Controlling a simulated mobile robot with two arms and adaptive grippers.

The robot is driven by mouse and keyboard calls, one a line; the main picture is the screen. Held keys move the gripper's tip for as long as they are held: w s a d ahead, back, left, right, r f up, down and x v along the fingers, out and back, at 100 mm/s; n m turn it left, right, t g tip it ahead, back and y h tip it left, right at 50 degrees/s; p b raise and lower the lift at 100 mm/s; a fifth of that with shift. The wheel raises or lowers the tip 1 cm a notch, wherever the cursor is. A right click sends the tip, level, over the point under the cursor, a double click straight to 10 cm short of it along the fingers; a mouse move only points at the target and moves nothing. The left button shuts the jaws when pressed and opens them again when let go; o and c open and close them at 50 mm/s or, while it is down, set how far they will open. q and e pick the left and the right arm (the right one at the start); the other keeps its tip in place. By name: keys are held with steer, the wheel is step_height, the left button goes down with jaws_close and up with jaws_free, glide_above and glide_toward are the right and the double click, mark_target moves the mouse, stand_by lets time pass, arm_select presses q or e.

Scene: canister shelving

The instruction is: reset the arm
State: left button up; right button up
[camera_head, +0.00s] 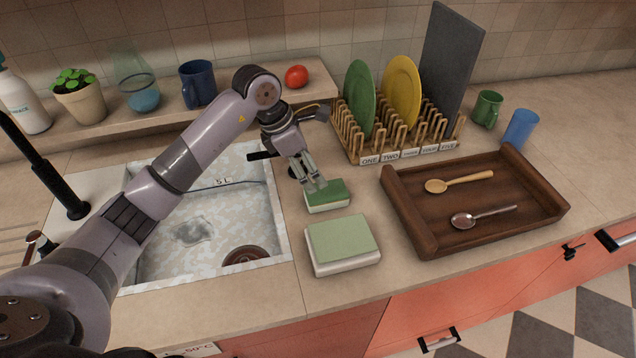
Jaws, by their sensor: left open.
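My left arm comes in from the left and reaches over the sink. My left gripper (316,187) points down, open, at the back edge of a green-topped sponge (328,196) on the counter. Its fingertips overlap the sponge in the picture; I cannot tell whether they touch it. My right arm and gripper are not in view.
A larger pale green block (342,240) lies in front of the sponge. The sink (273,225) is to the left. A wooden tray (409,222) with two spoons is to the right. A dish rack (355,150) with plates stands behind.

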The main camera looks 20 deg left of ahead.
arm_select(q)
steer(key=shift+v, duration=1)
